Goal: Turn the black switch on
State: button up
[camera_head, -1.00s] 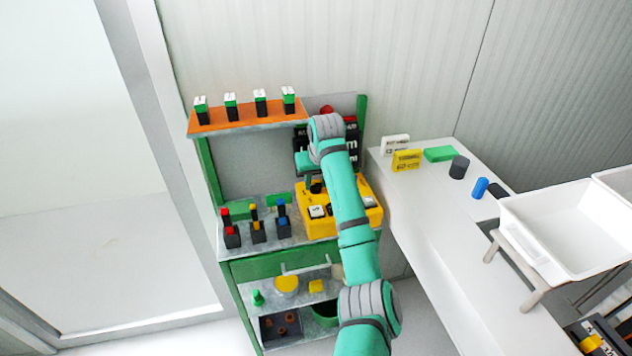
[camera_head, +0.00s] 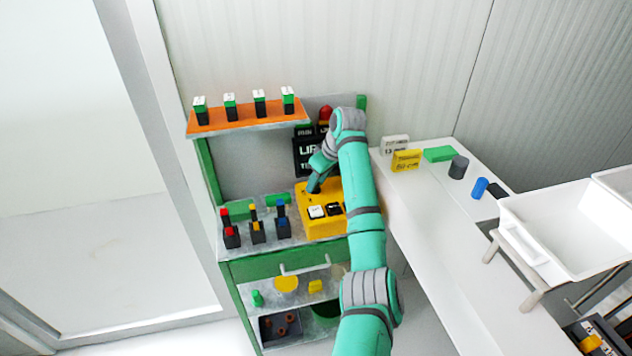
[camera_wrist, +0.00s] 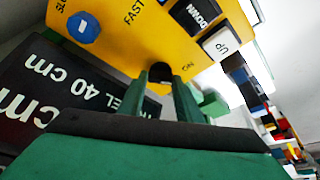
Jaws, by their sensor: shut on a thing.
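The yellow control box (camera_head: 322,228) sits at the right end of the green bench; it fills the upper part of the wrist view (camera_wrist: 120,40). The black switch (camera_wrist: 160,71) is a round knob near the box edge, beside the word ON. My gripper (camera_wrist: 162,92) has its two green fingers on either side of this knob and is shut on it. In the head view my gripper (camera_head: 314,186) reaches down to the box's back left, and the knob is mostly hidden there. Which way the knob points is not clear.
A white UP button (camera_wrist: 221,42) and a black DOWN button (camera_wrist: 194,15) are close by, with a blue knob (camera_wrist: 83,27) further along. A black display (camera_head: 308,155) stands behind the box. Coloured switches (camera_head: 256,229) stand to the left.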

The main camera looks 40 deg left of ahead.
jog(key=n, duration=0.1)
jog(key=n+g, duration=0.1)
jog(key=n, duration=0.2)
jog(key=shift+w+a+r+n+g, duration=0.1)
jog(key=shift+w+r+n+g, duration=0.15)
jog(key=shift+n+g, duration=0.15)
dwell(0.4)
jog(key=o, duration=1)
jog(key=shift+o, duration=0.2)
jog(key=shift+f, duration=0.15)
jog(key=shift+s+f, duration=0.1)
dwell(0.3)
